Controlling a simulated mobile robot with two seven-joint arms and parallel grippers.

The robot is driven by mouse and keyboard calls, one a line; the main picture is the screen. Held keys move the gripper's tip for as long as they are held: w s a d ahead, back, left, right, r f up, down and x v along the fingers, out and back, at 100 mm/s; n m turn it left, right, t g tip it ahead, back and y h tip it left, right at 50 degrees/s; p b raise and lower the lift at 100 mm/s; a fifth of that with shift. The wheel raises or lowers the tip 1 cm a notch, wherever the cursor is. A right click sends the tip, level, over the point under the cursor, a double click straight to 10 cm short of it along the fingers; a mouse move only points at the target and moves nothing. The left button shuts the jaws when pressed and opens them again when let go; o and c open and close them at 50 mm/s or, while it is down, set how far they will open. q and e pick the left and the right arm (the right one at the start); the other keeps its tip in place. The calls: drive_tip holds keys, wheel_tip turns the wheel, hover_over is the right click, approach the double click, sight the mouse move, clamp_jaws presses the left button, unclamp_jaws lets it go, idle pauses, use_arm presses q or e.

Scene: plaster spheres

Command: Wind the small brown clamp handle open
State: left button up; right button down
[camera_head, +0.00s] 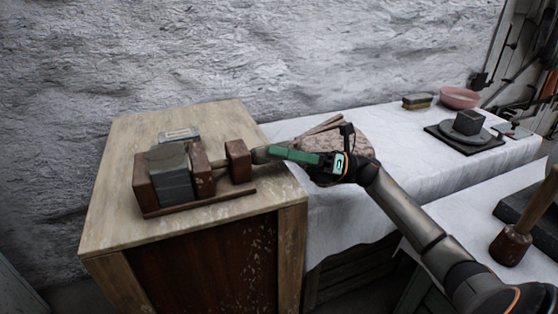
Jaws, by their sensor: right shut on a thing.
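The brown wooden clamp (203,172) stands on the wooden cabinet top (118,222), with a grey block (171,174) between its jaws. Its small brown handle (259,155) sticks out at the clamp's right end and is mostly hidden by my gripper. My right gripper (268,154) reaches in from the right and is shut on the handle. Its green fingers point left toward the clamp's end block (238,161). My left gripper is not in view.
A light flat block (180,135) lies behind the clamp. A white-covered table (405,135) stands to the right, with a rough rounded lump behind my gripper, a turntable (467,131) and a pink bowl (460,97). A wooden mallet (511,245) stands at the right. The cabinet's front left top is clear.

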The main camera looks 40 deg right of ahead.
drive_tip(key=n+g+y, duration=0.1)
drive_tip(key=n+g, duration=0.1)
drive_tip(key=n, duration=0.2)
drive_tip(key=n+g+y, duration=0.1)
drive_tip(key=n+g, duration=0.1)
drive_tip(key=n, duration=0.2)
drive_tip(key=shift+n, duration=0.4)
drive_tip(key=shift+n+g, duration=0.3)
drive_tip(key=shift+c, duration=2.1)
unclamp_jaws()
drive_tip(key=shift+d, duration=0.1)
drive_tip(key=shift+d+f, duration=0.2)
drive_tip(key=shift+d, duration=0.1)
drive_tip(key=s+d, duration=0.3)
drive_tip(key=d, duration=1)
drive_tip(key=shift+d+f, duration=0.3)
drive_tip(key=shift+f, duration=0.1)
